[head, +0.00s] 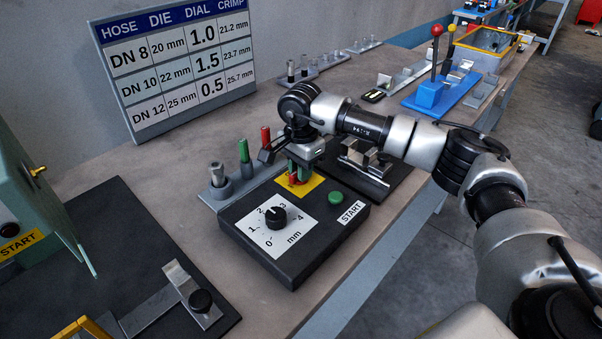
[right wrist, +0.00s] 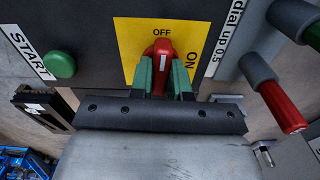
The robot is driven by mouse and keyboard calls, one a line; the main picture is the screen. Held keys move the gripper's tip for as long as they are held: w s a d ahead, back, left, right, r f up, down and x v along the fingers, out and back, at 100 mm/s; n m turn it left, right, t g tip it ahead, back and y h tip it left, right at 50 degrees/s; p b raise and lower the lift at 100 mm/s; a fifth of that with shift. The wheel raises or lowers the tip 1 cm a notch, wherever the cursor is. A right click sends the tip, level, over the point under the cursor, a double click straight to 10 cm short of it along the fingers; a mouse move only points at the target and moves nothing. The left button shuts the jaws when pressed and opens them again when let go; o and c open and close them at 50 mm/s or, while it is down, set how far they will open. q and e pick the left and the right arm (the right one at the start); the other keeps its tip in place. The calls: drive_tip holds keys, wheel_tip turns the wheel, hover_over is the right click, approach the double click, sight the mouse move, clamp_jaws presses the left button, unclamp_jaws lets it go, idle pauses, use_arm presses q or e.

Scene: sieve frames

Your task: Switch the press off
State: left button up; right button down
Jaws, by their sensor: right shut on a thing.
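The press control box (head: 290,254) is black and sits at the table's front edge, with a black dial knob (head: 276,217) on a white scale and a green START button (head: 335,198). On its yellow OFF/ON plate (head: 314,184) is a red rotary switch (head: 296,180). In the right wrist view the switch (right wrist: 158,48) stands just below the word OFF, between the green fingers; its lower part is hidden. My right gripper (head: 299,172) is shut on the switch, and it also shows in the right wrist view (right wrist: 161,78). My left gripper is not in view.
Beside the box a grey rack (head: 212,197) holds pegs with grey, green (head: 244,151) and red (head: 266,138) tops, close to my right gripper. A sign board (head: 178,66) stands behind. A green machine (head: 30,210) is at left. A blue lever device (head: 437,97) stands further back.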

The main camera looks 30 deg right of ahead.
drive_tip(key=shift+r+n, duration=0.1)
drive_tip(key=shift+n, duration=0.3)
drive_tip(key=c, duration=1.1)
unclamp_jaws()
wheel_tip(320, 180, up, 11)
drive_tip(key=shift+f+b, duration=0.15)
drive_tip(key=shift+b, duration=0.65)
